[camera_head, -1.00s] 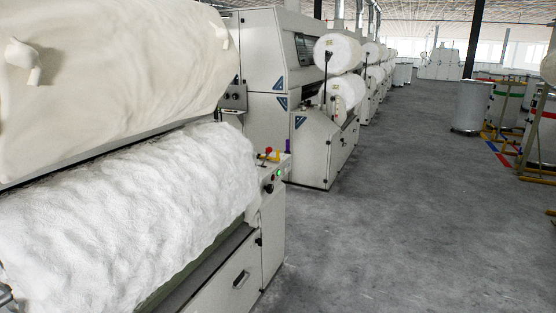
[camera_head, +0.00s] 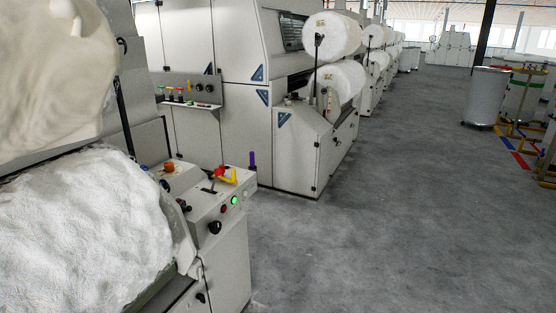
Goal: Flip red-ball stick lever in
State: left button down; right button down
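A control panel (camera_head: 205,200) sits at the end of the near machine, left of centre in the head view. A small red knob (camera_head: 219,171), which looks like the red-ball stick lever, stands on its top beside a dark slot (camera_head: 208,190). Its stick is too small to read, so I cannot tell which way it leans. A yellow handle (camera_head: 230,178) is close on its right, partly overlapping it. A purple upright handle (camera_head: 252,160) stands at the panel's right edge. Neither of my grippers is in view.
An orange button (camera_head: 169,166), a black knob (camera_head: 214,227) and a lit green button (camera_head: 234,200) are on the same panel. White fibre (camera_head: 85,235) bulges at the left. Open grey floor (camera_head: 400,220) lies to the right. A metal can (camera_head: 487,97) stands farther back.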

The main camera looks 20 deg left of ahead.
aim_at(217, 171)
jog(key=i+l+u, duration=0.2)
jog(key=i+u, duration=0.25)
jog(key=i, duration=0.4)
jog(key=i+l+u, duration=0.4)
jog(key=i, duration=0.35)
jog(key=i+l+u, duration=0.45)
jog(key=i+l, duration=0.25)
jog(key=l, duration=0.1)
